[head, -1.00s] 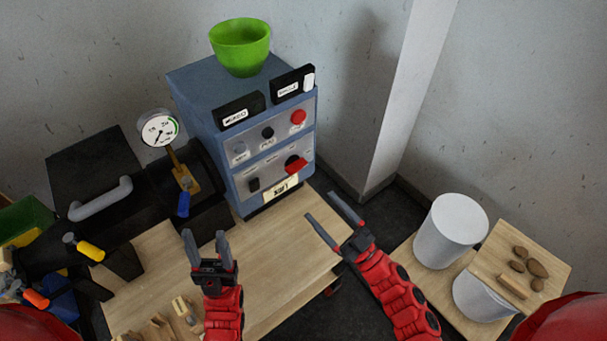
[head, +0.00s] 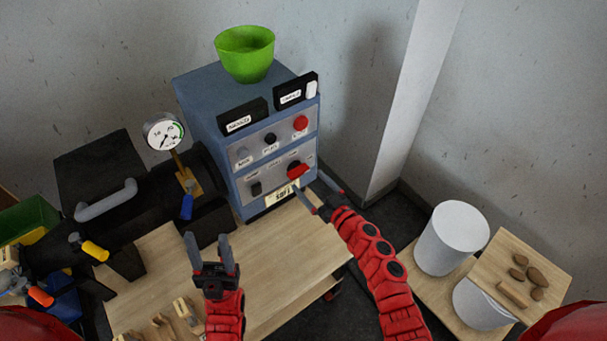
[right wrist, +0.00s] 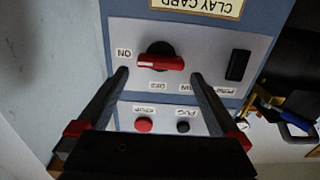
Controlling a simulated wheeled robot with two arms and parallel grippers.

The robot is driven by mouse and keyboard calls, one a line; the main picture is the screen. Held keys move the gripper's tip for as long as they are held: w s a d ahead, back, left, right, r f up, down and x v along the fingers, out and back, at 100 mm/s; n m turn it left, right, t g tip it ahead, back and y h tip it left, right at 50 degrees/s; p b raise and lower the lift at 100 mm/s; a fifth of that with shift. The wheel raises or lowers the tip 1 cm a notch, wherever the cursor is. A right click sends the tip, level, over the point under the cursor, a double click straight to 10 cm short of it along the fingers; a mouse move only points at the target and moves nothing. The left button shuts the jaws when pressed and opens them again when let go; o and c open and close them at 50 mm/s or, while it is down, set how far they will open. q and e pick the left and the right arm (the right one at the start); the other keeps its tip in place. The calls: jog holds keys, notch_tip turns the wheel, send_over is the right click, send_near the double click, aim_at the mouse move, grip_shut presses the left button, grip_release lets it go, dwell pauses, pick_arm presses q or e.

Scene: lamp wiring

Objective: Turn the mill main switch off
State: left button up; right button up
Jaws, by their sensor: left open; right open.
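The main switch is a red rotary handle on a black round base, on the lower panel of the blue control box (head: 205,115). The red handle (head: 299,170) shows near the box's front right edge. In the right wrist view the handle (right wrist: 160,63) lies roughly crosswise, with an ON label at its left and an OFF label below it, both upside down. My right gripper (head: 311,185) is open just in front of the switch; in the wrist view its fingertips (right wrist: 160,76) straddle the handle, apart from it. My left gripper (head: 207,240) is open and empty above the wooden table.
A red stop button (head: 300,123) and a black button (head: 270,139) sit above the switch. A black rocker (head: 256,188) is to its left. A green bowl (head: 245,55) stands on the box. A gauge (head: 164,132) stands left. White bins (head: 452,238) stand right.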

aim_at(301, 174)
jog(key=shift+x, duration=2)
jog(key=shift+c, duration=0.3)
jog(key=c, duration=1)
